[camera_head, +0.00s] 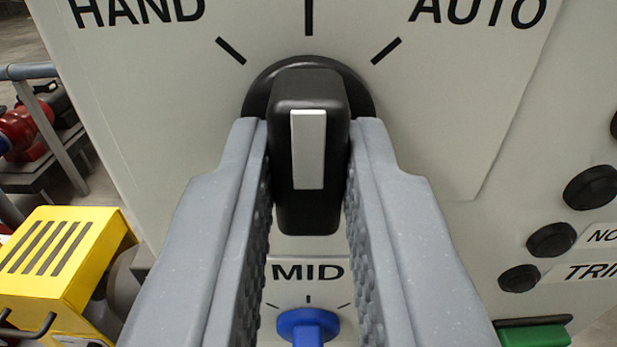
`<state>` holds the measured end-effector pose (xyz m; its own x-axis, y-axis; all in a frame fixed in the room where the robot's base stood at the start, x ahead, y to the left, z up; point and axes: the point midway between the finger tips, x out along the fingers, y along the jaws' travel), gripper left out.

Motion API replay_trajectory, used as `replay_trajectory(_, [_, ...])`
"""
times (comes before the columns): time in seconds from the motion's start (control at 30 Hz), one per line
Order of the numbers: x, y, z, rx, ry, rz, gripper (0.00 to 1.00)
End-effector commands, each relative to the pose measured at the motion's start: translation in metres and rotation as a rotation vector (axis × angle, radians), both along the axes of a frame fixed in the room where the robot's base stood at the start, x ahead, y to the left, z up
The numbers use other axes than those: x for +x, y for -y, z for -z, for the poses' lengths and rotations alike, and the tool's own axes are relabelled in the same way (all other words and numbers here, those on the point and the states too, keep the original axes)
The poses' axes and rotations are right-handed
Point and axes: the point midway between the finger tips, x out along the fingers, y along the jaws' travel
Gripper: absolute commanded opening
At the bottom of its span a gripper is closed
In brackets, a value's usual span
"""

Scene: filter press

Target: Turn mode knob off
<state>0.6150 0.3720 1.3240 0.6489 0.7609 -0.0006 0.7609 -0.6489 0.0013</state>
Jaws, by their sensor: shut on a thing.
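The mode knob (313,206) is black with a white pointer bar on its grip, at the upper middle of the view. Its grip stands upright, and the bar lines up with the middle tick between the HAND mark on the left and the AUTO mark on the right. The label above the middle tick is cut off by the top edge. My gripper (308,170) is shut on the knob's grip, one grey ridged finger on each side. The fingers cover the lower sides of the knob's round base.
Below is a blue knob (306,325) under a MID label. Black round buttons (590,187) and a green part (535,335) sit at the panel's right. A yellow slotted housing (62,258), a grey railing and red machinery (22,130) stand left of the panel.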

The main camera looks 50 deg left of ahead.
Motion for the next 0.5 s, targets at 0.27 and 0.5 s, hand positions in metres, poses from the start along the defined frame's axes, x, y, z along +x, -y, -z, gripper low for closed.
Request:
replay_trajectory(0.27, [0.0007,0.0005,-0.0022,0.005,0.002,0.002,0.0])
replay_trajectory(0.5, [0.0004,0.0002,-0.0019,0.004,0.002,0.001,0.38])
